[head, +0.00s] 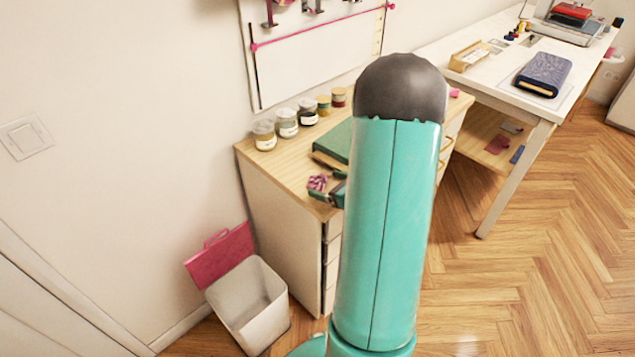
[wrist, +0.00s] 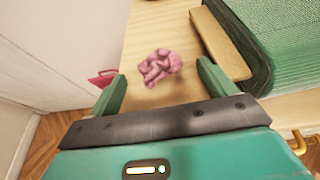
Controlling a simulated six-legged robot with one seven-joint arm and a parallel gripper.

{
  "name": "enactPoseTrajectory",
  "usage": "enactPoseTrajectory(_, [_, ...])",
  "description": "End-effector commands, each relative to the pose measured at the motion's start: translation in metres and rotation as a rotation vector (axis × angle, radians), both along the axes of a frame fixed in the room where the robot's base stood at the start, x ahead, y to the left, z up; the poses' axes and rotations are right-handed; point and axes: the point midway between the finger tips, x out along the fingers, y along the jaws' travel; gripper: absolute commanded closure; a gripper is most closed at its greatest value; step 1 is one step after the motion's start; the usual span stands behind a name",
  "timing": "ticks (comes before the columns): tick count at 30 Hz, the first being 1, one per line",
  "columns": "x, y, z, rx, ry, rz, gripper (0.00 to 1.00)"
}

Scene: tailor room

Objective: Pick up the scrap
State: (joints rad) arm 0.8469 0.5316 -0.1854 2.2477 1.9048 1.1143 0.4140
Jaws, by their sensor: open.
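The scrap is a small crumpled pink piece (wrist: 160,66) on the light wooden top of the drawer cabinet. It also shows in the head view (head: 317,182), near the cabinet's front left corner. My gripper (wrist: 162,82) is open, with its two green fingers apart. In the wrist view the scrap appears in line with the gap between the fingers, just beyond the tips. Nothing is held. In the head view my arm hides much of the gripper and part of the cabinet top.
A green mat-like block (head: 335,143) lies close to the right of the scrap. Several jars (head: 287,122) stand along the wall. A white bin (head: 249,303) with a pink item (head: 221,256) behind it stands left of the cabinet (head: 283,222). A white table (head: 480,85) is at right.

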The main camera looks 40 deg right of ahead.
Motion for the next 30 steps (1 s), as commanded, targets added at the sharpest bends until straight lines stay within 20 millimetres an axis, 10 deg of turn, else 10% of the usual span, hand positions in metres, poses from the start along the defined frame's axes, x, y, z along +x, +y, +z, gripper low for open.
enactPoseTrajectory(11, [0.018, 0.003, -0.007, -0.001, 0.000, 0.000, 0.17])
enactPoseTrajectory(19, [0.018, 0.002, -0.007, -0.001, 0.000, 0.000, 0.66])
enactPoseTrajectory(30, [0.018, 0.002, -0.007, -0.001, 0.000, 0.000, 0.71])
